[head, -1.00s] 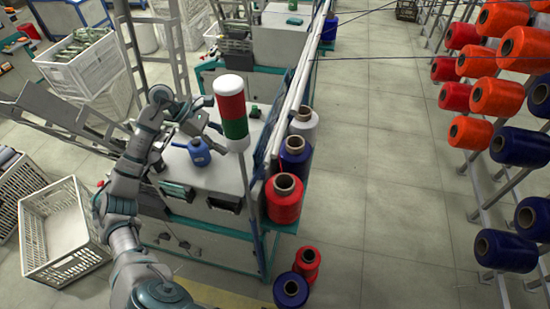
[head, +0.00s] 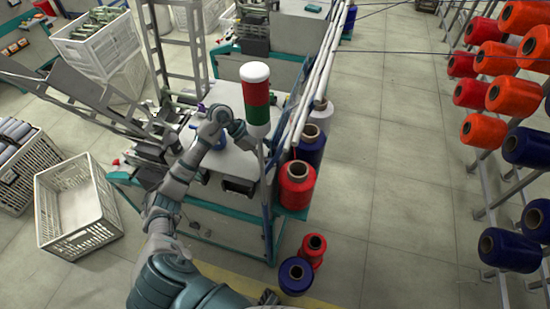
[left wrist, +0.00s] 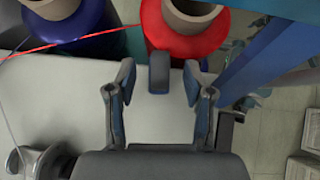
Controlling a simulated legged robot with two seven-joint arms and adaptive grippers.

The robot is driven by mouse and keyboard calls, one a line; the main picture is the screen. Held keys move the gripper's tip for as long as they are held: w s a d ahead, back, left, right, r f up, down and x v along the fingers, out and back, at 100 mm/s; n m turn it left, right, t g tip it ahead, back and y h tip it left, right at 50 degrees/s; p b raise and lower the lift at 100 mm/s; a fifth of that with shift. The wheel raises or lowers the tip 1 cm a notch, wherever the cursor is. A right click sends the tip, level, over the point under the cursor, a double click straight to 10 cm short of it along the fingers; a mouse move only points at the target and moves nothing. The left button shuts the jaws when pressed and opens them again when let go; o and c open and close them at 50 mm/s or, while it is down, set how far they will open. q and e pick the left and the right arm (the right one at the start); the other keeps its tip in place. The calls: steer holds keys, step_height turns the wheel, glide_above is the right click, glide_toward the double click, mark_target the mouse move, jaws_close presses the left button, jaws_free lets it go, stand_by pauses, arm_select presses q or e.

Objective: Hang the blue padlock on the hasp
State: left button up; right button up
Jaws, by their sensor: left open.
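I cannot make out a blue padlock or a hasp in either view. My left arm reaches over the machine top (head: 188,141) in the head view, with its hand near the red, white and green signal light (head: 256,100). In the left wrist view my left gripper (left wrist: 159,84) has its fingers spread and nothing between them. It is over the pale machine top, facing a red bobbin (left wrist: 183,40) and a dark blue bobbin (left wrist: 65,22). A blue object seen earlier on the machine is mostly hidden behind my arm.
Red (head: 297,186) and dark blue (head: 311,145) bobbins stand along the machine's right edge, with two more on the floor. A rack of bobbins (head: 490,200) stands at the right. An empty white crate (head: 105,217) is at the left. The aisle floor (head: 400,150) is clear.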

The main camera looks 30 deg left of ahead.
arm_select(q)
steer(key=shift+w+f, duration=0.25)
steer(key=shift+f, duration=0.6)
steer(key=shift+d+r, duration=0.1)
steer(key=shift+d, duration=0.2)
steer(key=shift+c, duration=0.7)
steer(key=shift+d+r, duration=0.15)
steer(key=shift+d, duration=0.4)
jaws_close()
